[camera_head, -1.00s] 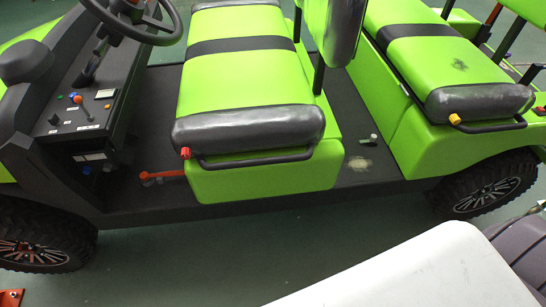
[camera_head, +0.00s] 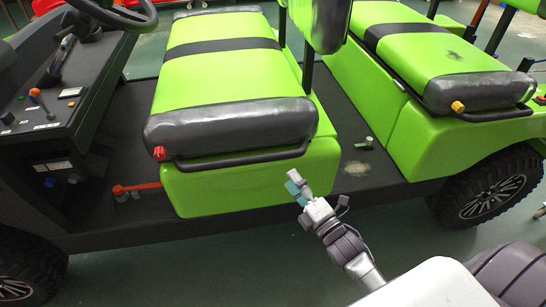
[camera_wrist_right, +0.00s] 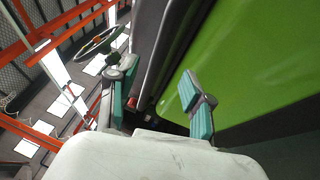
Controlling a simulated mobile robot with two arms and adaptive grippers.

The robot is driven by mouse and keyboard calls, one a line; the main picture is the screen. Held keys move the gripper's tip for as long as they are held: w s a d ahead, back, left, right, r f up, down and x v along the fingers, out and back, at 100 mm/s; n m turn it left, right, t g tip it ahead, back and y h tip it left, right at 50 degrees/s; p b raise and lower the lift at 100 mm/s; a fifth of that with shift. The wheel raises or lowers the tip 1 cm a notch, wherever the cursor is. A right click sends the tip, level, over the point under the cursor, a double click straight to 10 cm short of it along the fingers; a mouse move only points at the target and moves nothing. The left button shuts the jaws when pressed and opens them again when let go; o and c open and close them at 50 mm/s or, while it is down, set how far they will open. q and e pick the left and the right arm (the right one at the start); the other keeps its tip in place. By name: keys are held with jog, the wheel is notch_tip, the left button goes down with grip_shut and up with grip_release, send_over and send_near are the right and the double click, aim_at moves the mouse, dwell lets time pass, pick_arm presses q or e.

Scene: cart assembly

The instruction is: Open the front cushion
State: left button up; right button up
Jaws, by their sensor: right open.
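The front cushion (camera_head: 214,70) is a green seat with a black stripe and dark padded ends. It lies flat on the green seat base (camera_head: 232,188). A black bar handle (camera_head: 240,158) runs along its near side, with a red knob (camera_head: 159,153) at the left end. My right gripper (camera_head: 297,186) is open and empty, in front of the right part of the base and below the handle. In the right wrist view its teal-padded fingers (camera_wrist_right: 155,105) are spread, with the green panel (camera_wrist_right: 265,60) beyond them on the right. My left gripper is not in view.
A rear green seat (camera_head: 425,52) with a yellow knob (camera_head: 458,107) stands to the right. The steering wheel (camera_head: 118,14) and dashboard (camera_head: 45,115) are at left. An orange lever (camera_head: 137,187) is on the floor. Green floor lies free before the cart.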

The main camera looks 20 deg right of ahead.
aim_at(273, 156)
jog(key=x, duration=1)
jog(key=shift+w+f, duration=0.1)
jog(key=shift+f, duration=0.05)
grip_shut()
